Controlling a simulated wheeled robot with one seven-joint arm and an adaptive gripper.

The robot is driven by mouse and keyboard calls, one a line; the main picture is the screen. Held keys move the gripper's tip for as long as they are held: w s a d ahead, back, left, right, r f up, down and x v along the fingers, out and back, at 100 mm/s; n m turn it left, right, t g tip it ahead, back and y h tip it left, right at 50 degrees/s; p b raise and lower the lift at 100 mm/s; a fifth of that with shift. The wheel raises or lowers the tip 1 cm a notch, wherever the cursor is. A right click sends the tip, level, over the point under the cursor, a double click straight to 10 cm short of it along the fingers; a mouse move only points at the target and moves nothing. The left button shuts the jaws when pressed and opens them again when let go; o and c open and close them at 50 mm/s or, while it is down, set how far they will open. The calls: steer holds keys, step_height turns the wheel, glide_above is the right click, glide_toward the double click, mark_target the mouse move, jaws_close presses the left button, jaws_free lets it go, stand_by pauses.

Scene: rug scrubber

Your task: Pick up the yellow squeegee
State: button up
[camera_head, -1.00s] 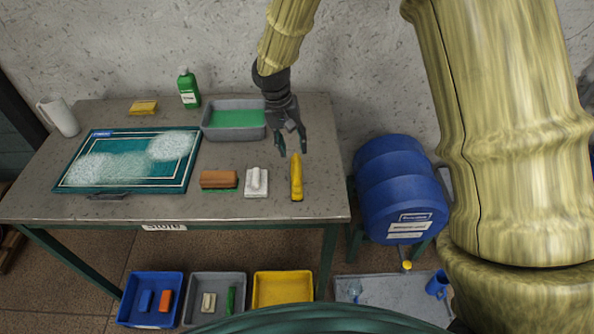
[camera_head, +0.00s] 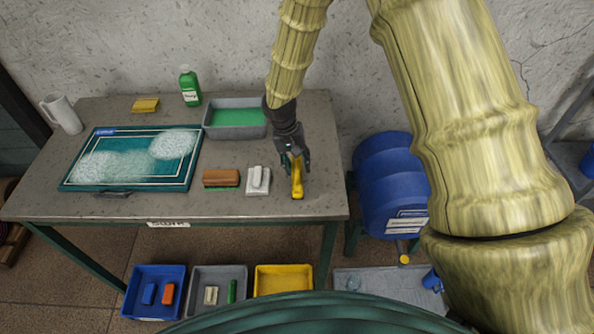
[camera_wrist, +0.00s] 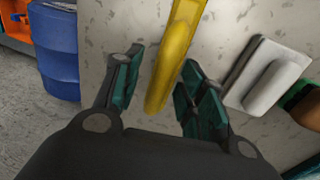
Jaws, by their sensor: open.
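The yellow squeegee (camera_head: 297,187) lies on the right part of the grey table, its long side running toward the front edge. My gripper (camera_head: 297,168) is low over its far end in the head view. In the wrist view, the yellow squeegee (camera_wrist: 172,62) reaches in between the two open fingers of my gripper (camera_wrist: 157,92). The fingers stand on either side of it, with a gap visible at the left finger. I cannot tell whether the right finger touches it.
A white-handled tool (camera_head: 258,181) and a brown brush (camera_head: 221,178) lie just left of the squeegee. A grey tray with green liquid (camera_head: 234,132) stands behind. A teal rug (camera_head: 130,158) with foam lies left.

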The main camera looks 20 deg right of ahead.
mark_target(297, 161)
jaws_close()
steer(key=shift+r, duration=0.1)
stand_by(0.4)
step_height(297, 161, up, 10)
steer(key=b, duration=0.3)
stand_by(0.3)
steer(key=c, duration=0.7)
jaws_free()
jaws_close()
